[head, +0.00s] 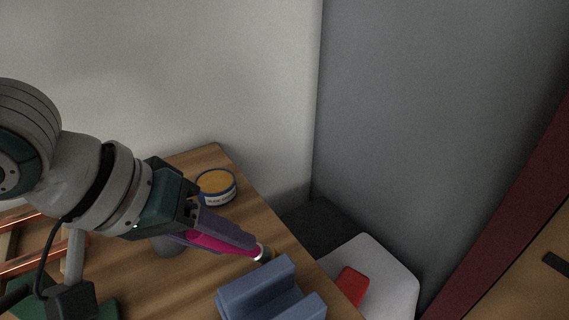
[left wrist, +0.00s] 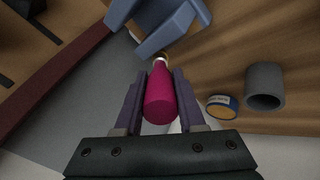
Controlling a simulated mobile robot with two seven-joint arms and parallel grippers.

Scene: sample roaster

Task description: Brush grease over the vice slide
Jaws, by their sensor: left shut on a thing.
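My left gripper (head: 222,233) is shut on a brush with a magenta handle (head: 228,246). The brush also shows in the left wrist view (left wrist: 160,95) between my fingers, its metal collar and tip pointing at the vice. The blue-grey vice slide (head: 262,290) stands at the table's front right, with a channel between raised sides; it also shows at the top of the left wrist view (left wrist: 172,30). The brush tip is close to its back edge; I cannot tell if they touch. The grease tin (head: 216,187), blue and white with a yellow-orange top, stands behind the gripper. My right gripper is not visible.
The wooden table (head: 205,160) ends along its right edge. Beyond it are a light grey surface with a red object (head: 350,287) and the walls. A grey hollow cylinder (left wrist: 265,88) stands near the tin. Copper-coloured bars (head: 30,255) lie at the left.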

